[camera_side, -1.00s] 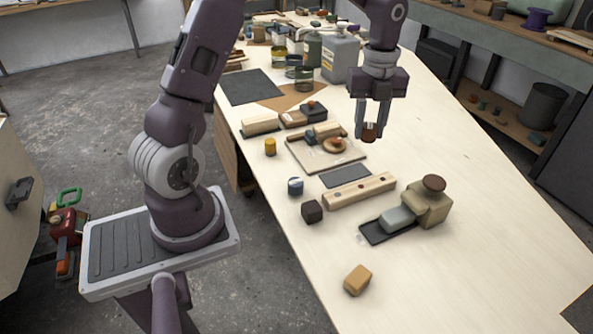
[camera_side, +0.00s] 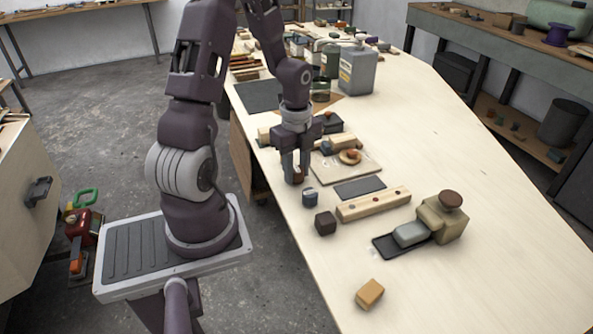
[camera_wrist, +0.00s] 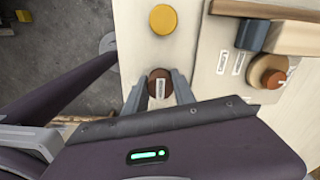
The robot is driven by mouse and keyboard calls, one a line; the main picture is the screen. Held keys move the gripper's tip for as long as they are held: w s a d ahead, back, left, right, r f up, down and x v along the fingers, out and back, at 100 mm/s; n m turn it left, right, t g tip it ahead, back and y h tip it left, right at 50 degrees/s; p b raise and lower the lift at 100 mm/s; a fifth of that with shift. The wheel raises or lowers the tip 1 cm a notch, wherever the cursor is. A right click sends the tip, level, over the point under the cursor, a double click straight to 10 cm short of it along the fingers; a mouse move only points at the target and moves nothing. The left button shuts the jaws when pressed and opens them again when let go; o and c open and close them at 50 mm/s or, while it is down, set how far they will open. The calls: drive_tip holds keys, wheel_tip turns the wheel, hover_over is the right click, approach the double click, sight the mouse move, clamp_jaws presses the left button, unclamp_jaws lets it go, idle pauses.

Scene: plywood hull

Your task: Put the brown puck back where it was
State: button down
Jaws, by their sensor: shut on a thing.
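My gripper (camera_side: 296,182) is shut on the brown puck (camera_side: 298,177), with a finger on each side of it. In the wrist view the puck (camera_wrist: 160,80) shows a pale mark on top, between the fingers of my gripper (camera_wrist: 158,88). In the side view it is low over the left edge strip of the table, just behind the blue puck (camera_side: 309,196). I cannot tell whether it touches the table. A yellow puck (camera_wrist: 163,19) stands apart from it in the wrist view; my gripper hides it in the side view.
A dark cube (camera_side: 325,222) and a wooden bar with holes (camera_side: 374,204) lie nearer the camera.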

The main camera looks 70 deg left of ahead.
sight(298, 170)
drive_tip(key=shift+f, duration=0.25)
drive_tip(key=c, duration=1)
unclamp_jaws()
drive_tip(key=shift+c, duration=0.2)
wheel_tip(298, 170, up, 13)
drive_tip(key=s+d+r+n+t, duration=0.2)
drive_tip(key=s+d+r+n, duration=0.2)
drive_tip(key=d+n, duration=0.3)
drive_tip(key=s+d+r+n+t, duration=0.3)
drive_tip(key=d+n, duration=0.5)
drive_tip(key=d, duration=0.4)
wheel_tip(298, 170, up, 3)
drive_tip(key=shift+s+d+f+t, duration=0.2)
drive_tip(key=shift+s+d+t, duration=0.1)
drive_tip(key=shift+s, duration=0.6)
drive_tip(key=shift+a, duration=0.1)
